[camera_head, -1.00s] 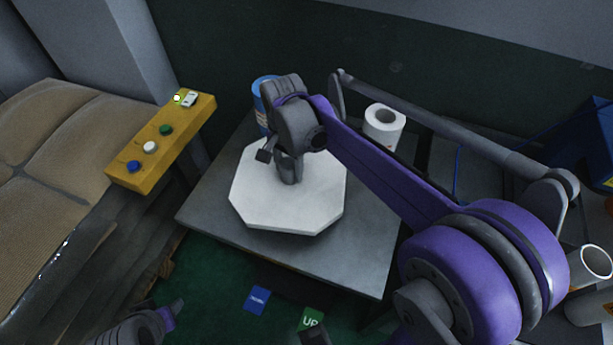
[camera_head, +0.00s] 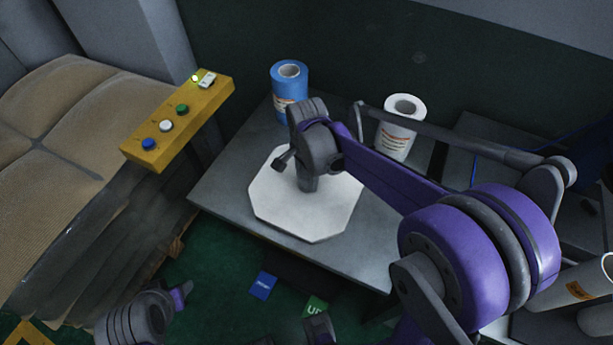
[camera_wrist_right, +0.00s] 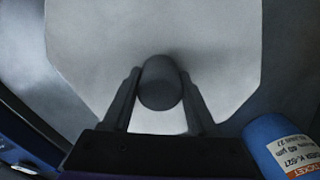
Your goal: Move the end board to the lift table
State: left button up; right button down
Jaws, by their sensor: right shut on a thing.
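The end board is a white, eight-sided plate (camera_head: 275,205) with an upright grey knob in its middle. My right gripper (camera_head: 308,183) is over it, its two fingers closed on either side of the knob. The right wrist view shows the fingers around the rounded knob (camera_wrist_right: 160,82) and the white plate (camera_wrist_right: 85,50) beneath. The plate is level over the grey table (camera_head: 225,195), which I take for the lift table; I cannot tell whether it touches the top. Part of my left wrist (camera_head: 145,315) shows at the lower left; its fingertips cannot be made out.
A blue roll (camera_head: 290,85) and a white roll (camera_head: 397,135) stand behind the board. A yellow button panel (camera_head: 205,105) is at the left, beside a stack of brown sacks (camera_head: 60,140). Blue (camera_head: 263,286) and green (camera_head: 316,306) labelled pieces lie low in front of the table.

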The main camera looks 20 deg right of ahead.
jog(key=shift+f, duration=0.2)
jog(key=shift+c, duration=0.9)
grip_release()
jog(key=shift+r, duration=0.1)
jog(key=shift+r, duration=0.1)
